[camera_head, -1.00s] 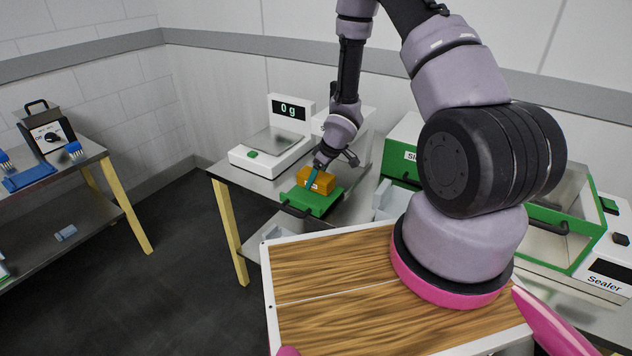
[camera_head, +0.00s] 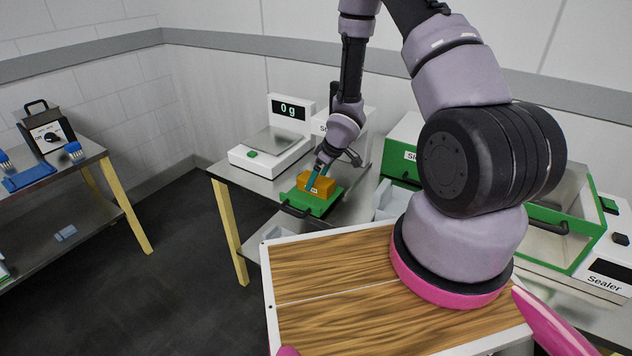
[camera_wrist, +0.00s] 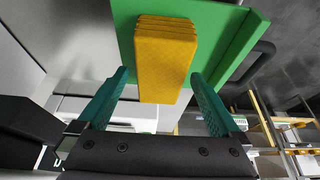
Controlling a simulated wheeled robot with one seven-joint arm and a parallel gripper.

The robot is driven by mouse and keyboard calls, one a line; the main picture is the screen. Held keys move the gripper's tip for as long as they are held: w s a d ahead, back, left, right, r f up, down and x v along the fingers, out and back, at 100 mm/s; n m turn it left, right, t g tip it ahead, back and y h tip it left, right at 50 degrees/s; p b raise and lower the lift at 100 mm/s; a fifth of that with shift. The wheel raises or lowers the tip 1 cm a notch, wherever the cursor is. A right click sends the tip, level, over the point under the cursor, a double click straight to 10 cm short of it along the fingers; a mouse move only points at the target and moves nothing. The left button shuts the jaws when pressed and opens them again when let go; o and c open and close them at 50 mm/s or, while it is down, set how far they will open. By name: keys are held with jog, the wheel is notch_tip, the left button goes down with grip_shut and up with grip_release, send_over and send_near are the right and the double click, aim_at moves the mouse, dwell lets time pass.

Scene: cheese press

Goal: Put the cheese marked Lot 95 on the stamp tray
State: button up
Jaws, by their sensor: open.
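The yellow-orange cheese block (camera_head: 323,181) sits on a green tray (camera_head: 298,201) with a black handle, at the front edge of the steel table. In the wrist view the cheese (camera_wrist: 165,60) lies over the green tray (camera_wrist: 222,62). My gripper (camera_head: 313,186) is at the cheese, its teal fingers pointing down. In the wrist view my gripper (camera_wrist: 160,76) is open, one finger on each side of the cheese, with gaps showing beside its near end.
A white scale (camera_head: 270,150) reading 0 g stands left of the tray. A white machine with a partly hidden label stands behind my gripper. A green-framed sealer (camera_head: 600,270) is at right. A side table (camera_head: 60,175) with brushes stands at left.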

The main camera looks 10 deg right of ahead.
jog(key=v, duration=1)
